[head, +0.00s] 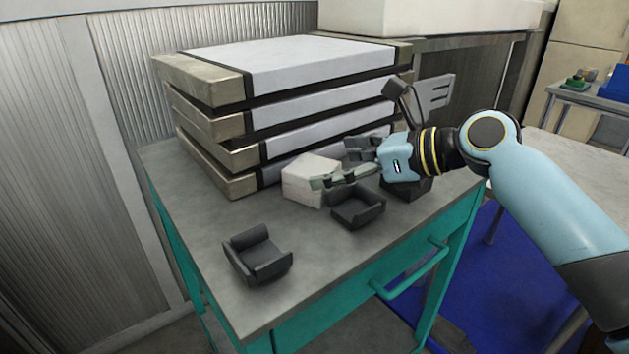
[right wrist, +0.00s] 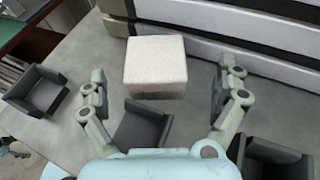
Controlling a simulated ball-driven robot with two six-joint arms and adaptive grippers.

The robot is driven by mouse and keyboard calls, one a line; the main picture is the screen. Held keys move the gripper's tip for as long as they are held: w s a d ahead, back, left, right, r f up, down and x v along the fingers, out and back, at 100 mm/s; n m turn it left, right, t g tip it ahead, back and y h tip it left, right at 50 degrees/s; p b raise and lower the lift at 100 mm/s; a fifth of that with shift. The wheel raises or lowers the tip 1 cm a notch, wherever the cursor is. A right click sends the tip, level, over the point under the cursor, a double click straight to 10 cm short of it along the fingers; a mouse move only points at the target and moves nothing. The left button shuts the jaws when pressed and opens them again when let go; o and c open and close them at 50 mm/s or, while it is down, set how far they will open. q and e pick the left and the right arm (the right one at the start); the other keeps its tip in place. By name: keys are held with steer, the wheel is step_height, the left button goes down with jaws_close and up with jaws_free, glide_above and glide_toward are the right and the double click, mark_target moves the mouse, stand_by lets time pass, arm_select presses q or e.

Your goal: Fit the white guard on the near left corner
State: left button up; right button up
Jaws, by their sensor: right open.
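The white guard (head: 303,180) looks like a pale block on the grey table top, close to the front of the stack of flat cases (head: 195,80). It also shows in the right wrist view (right wrist: 155,68), standing clear of the stack. The near left corner of the stack (head: 238,188) is bare. My right gripper (head: 337,166) is open and empty, just to the right of the white guard. In the right wrist view its fingers (right wrist: 161,75) are spread, with the guard between and slightly beyond the tips. My left gripper is not in view.
Dark guards lie on the table: one near the front left (head: 258,257), one right of the white guard (head: 357,206), and one partly hidden under my right gripper (head: 408,188). A teal handle (head: 415,275) sticks out in front.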

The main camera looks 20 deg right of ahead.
mark_target(316, 166)
steer(key=x, duration=0.4)
steer(key=shift+a+f+b, duration=0.2)
steer(key=shift+a+b, duration=0.2)
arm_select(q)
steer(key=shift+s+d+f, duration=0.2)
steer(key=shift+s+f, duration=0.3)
arm_select(e)
steer(key=shift+c, duration=0.4)
steer(key=c, duration=1.2)
steer(key=shift+r, duration=0.1)
steer(key=shift+r, duration=0.1)
